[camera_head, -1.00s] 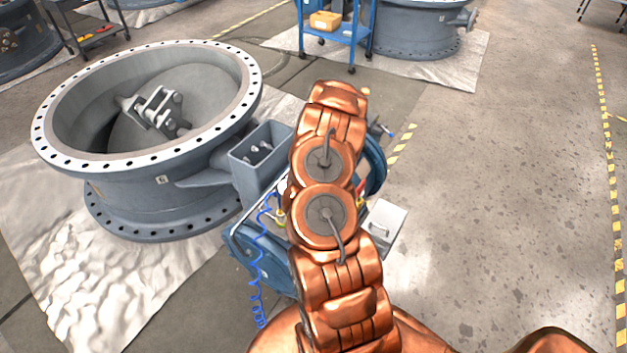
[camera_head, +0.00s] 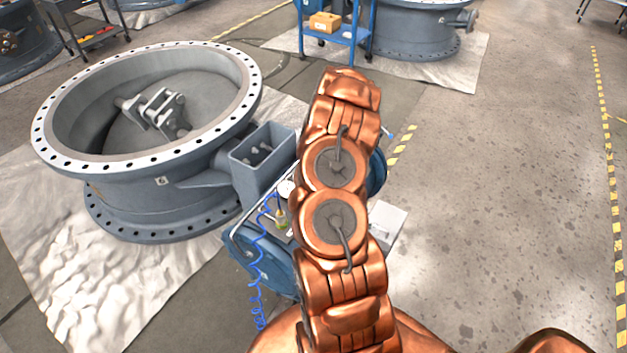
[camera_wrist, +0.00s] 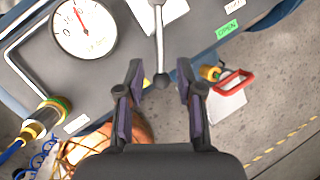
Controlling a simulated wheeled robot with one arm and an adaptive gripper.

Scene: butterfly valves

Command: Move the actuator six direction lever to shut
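A thin metal lever (camera_wrist: 159,35) with a dark ball knob shows in the wrist view, running down from a pale plate at the top. I take it to be the direction lever. My gripper (camera_wrist: 160,76) is open, its two dark fingers apart on either side of the knob. I see no finger touching it, and the depth between them is hard to judge. A green OPEN label (camera_wrist: 227,29) lies right of the lever; a shut label is not readable. In the head view my arm hides the lever and gripper; part of the blue-grey actuator (camera_head: 265,268) shows.
A round pressure gauge (camera_wrist: 85,28) and a brass fitting (camera_wrist: 44,117) with a blue coiled hose are left of my gripper. A red handle (camera_wrist: 234,83) is at its right. The large flanged valve (camera_head: 150,182) stands left of my arm. Open floor lies to the right.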

